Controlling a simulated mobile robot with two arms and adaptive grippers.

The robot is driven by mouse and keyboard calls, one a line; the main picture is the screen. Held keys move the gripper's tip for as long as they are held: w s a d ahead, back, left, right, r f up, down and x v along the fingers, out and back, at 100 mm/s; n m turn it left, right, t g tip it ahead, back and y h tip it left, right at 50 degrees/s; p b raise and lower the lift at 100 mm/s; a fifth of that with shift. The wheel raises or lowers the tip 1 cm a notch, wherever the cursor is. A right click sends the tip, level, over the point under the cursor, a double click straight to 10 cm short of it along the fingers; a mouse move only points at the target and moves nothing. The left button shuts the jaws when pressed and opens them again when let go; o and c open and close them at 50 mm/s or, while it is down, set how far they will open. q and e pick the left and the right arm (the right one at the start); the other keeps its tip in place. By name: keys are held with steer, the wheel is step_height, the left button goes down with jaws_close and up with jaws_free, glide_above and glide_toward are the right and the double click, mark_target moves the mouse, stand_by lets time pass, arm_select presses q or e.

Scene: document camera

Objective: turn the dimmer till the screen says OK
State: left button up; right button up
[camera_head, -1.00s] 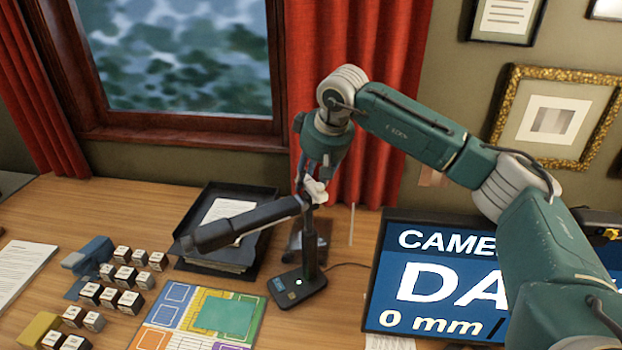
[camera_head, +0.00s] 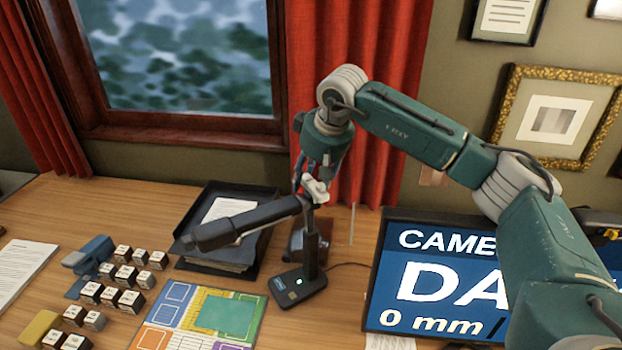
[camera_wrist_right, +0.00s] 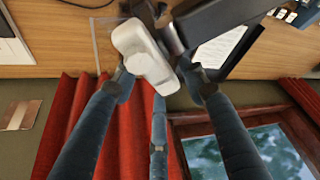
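The document camera stands on the desk, with a dark base (camera_head: 298,287) that has a small green light, an upright post (camera_head: 311,250) and a black arm (camera_head: 245,222) reaching left. A white knob-like part (camera_head: 316,191) sits at the top of the post; I take it for the dimmer. My right gripper (camera_head: 314,178) is above it, pointing down. In the right wrist view the fingers stand around the white part (camera_wrist_right: 145,58); I cannot tell whether they grip it. The blue screen (camera_head: 430,282) shows "CAME", "DA" and "0 mm/"; my right arm hides the rest. My left gripper is not in view.
A black tray with papers (camera_head: 190,250) stands behind the camera's arm. A coloured board (camera_head: 155,318) and several small labelled blocks (camera_head: 130,300) lie at the front left. Red curtains (camera_head: 385,150) and a window are behind.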

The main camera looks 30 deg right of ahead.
stand_by(0.6)
steer(key=shift+r+p, duration=0.75)
steer(key=shift+r, duration=0.3)
steer(key=o, duration=1.1)
steer(key=shift+r, duration=0.1)
steer(key=v, duration=1.1)
steer(key=shift+s+r, duration=0.15)
steer(key=shift+r, duration=0.2)
